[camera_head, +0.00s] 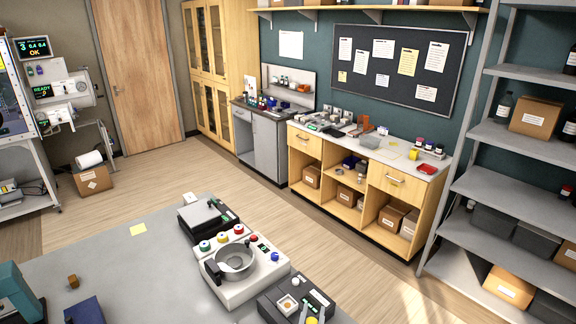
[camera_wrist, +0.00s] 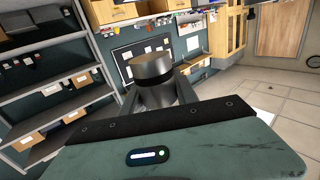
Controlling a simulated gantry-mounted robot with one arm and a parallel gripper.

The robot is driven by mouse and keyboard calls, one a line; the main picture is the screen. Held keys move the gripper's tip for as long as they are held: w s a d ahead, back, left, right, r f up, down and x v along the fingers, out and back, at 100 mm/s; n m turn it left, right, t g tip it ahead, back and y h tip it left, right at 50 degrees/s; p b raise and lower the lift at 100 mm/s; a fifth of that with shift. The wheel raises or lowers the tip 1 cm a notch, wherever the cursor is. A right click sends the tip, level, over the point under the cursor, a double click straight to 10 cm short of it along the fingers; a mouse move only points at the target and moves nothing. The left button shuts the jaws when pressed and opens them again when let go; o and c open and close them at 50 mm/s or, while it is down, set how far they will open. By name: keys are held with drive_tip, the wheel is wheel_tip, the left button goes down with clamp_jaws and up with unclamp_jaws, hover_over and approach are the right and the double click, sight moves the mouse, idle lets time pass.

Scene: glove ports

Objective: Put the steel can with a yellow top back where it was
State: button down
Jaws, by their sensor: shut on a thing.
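In the wrist view, which looks upside down, a dark grey metal can (camera_wrist: 152,68) is between the fingers of my gripper (camera_wrist: 157,98). The gripper is shut on it. A plain grey end and a black band show on the can; no yellow top is visible from this side. The can seems held clear of any surface, with the wall and board behind it.
A white device with a round bowl (camera_head: 234,262) stands between two dark instruments. Across the floor, a wooden counter (camera_head: 340,185) holds several small items; open shelves (camera_head: 500,135) stand right.

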drive_tip(key=s+d+p+v, duration=0.1)
drive_tip(key=d+p+v, duration=0.1)
drive_tip(key=v, duration=0.9)
drive_tip(key=s+a+r+n+y+p, duration=0.1)
drive_tip(key=s+a+r+y, duration=0.1)
drive_tip(key=s, duration=0.3)
drive_tip(key=s+a+r+n+y+p, duration=0.1)
drive_tip(key=s+a+r+y, duration=0.1)
drive_tip(key=s+a+r, duration=0.3)
drive_tip(key=shift+s+r+n, duration=0.15)
drive_tip(key=shift+s+n, duration=0.15)
drive_tip(key=shift+s, duration=0.2)
